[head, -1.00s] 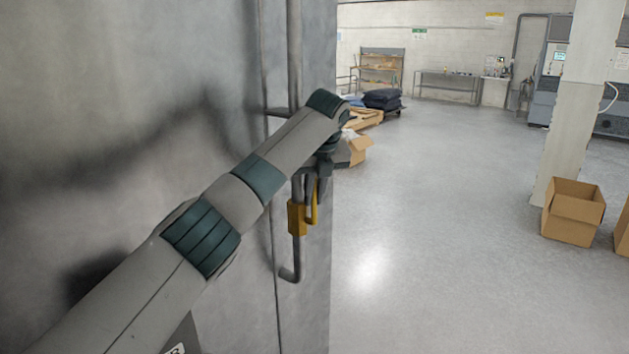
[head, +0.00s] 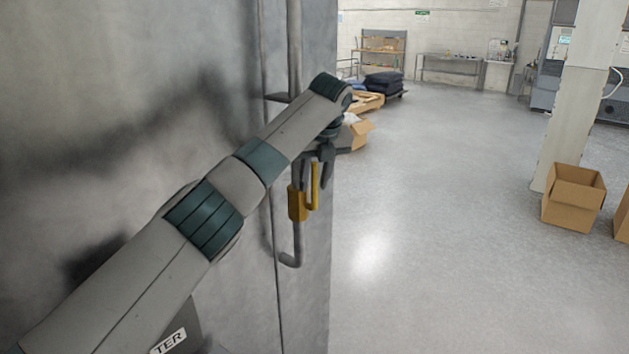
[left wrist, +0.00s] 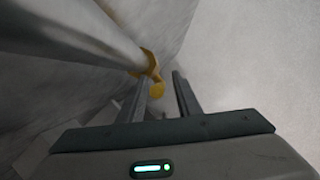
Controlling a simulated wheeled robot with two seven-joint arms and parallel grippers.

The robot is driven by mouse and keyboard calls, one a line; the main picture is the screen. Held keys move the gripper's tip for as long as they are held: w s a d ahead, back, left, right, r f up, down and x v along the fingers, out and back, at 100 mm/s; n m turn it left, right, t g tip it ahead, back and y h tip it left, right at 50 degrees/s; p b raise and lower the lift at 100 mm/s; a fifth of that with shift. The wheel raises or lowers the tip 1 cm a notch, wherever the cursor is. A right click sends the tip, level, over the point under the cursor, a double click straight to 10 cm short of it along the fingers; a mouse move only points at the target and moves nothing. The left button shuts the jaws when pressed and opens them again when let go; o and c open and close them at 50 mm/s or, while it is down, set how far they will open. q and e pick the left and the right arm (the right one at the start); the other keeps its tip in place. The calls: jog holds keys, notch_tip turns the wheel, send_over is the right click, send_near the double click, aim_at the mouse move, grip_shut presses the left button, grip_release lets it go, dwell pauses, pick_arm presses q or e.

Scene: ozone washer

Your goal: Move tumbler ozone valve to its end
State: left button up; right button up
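The valve is a yellow body (head: 297,203) on a vertical grey pipe against the metal cabinet side. Its slim yellow handle (head: 314,185) stands upright, just right of the body. My left gripper (head: 320,172) is at the handle's upper part, with one dark finger right of it. In the left wrist view the two fingers (left wrist: 162,92) are apart, and the handle's rounded yellow end (left wrist: 157,90) shows in the gap between their tips. I cannot tell whether either finger touches it. The yellow valve body (left wrist: 150,64) shows just beyond. My right gripper is out of view.
The grey pipe (head: 294,60) runs up the cabinet wall (head: 150,60), close beside my left forearm. A bracket (head: 277,97) sticks out near the wrist. Open floor lies to the right, with a cardboard box (head: 572,200) by a pillar.

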pick_arm(q)
jog(key=shift+s+d+r, duration=0.1)
jog(key=shift+s+r, duration=0.05)
jog(key=shift+r, duration=0.25)
jog(key=b+v, duration=0.3)
jog(key=v, duration=0.3)
jog(key=shift+s+d+r, duration=0.1)
jog(key=shift+s+r, duration=0.1)
jog(key=shift+r, duration=0.15)
jog(key=b+v, duration=0.1)
jog(key=v, duration=0.8)
jog(key=shift+r, duration=0.25)
jog(key=shift+s+d+f, duration=0.1)
jog(key=shift+f, duration=0.05)
